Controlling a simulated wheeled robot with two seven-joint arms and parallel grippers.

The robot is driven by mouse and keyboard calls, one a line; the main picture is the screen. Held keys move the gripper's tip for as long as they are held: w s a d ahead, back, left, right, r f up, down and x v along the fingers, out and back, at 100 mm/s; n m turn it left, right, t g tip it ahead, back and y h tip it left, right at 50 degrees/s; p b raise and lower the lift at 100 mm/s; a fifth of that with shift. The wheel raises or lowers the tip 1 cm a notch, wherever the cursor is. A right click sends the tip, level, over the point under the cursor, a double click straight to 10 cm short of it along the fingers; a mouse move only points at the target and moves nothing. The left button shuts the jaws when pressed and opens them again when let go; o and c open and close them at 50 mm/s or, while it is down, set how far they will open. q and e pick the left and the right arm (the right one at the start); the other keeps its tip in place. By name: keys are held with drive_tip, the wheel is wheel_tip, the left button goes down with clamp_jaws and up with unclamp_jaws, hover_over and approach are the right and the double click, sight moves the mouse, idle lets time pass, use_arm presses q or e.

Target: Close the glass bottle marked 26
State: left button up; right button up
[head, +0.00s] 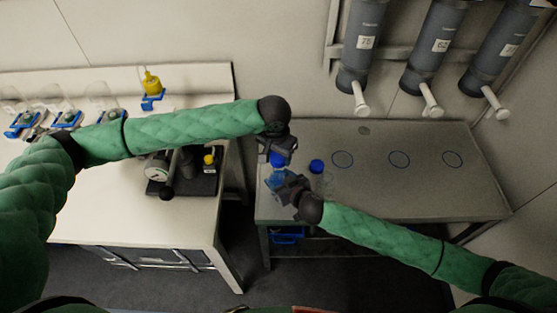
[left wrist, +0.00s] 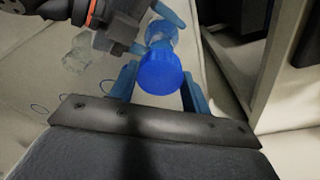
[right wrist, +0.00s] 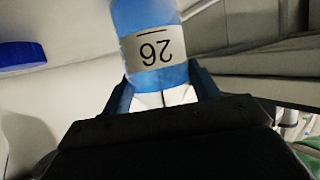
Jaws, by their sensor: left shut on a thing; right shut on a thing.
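The glass bottle marked 26 (right wrist: 158,75) holds blue liquid, and its label shows upside down in the right wrist view. My right gripper (head: 284,182) is shut on this bottle (head: 272,180) above the left end of the grey bench. My left gripper (head: 278,149) is shut on a blue screw cap (left wrist: 160,72), which also shows in the head view (head: 277,160). The cap is close by the bottle's top end. I cannot tell whether cap and bottle touch, as the bottle's mouth is hidden.
A clear bottle (left wrist: 78,52) with its own blue cap (head: 316,166) stands just right of my grippers. The grey bench (head: 385,195) is clear farther right, with blue rings marked on it. Grey dispensers (head: 427,50) hang above. A white table (head: 120,215) stands left, across a gap.

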use_arm(q)
drive_tip(key=shift+f, duration=1.3)
drive_tip(key=shift+f, duration=0.15)
drive_tip(key=shift+f, duration=0.75)
drive_tip(key=shift+f, duration=0.55)
drive_tip(key=o, duration=0.7)
use_arm(e)
clamp_jaws()
use_arm(q)
drive_tip(key=shift+o, duration=1.2)
drive_tip(key=shift+s, duration=0.1)
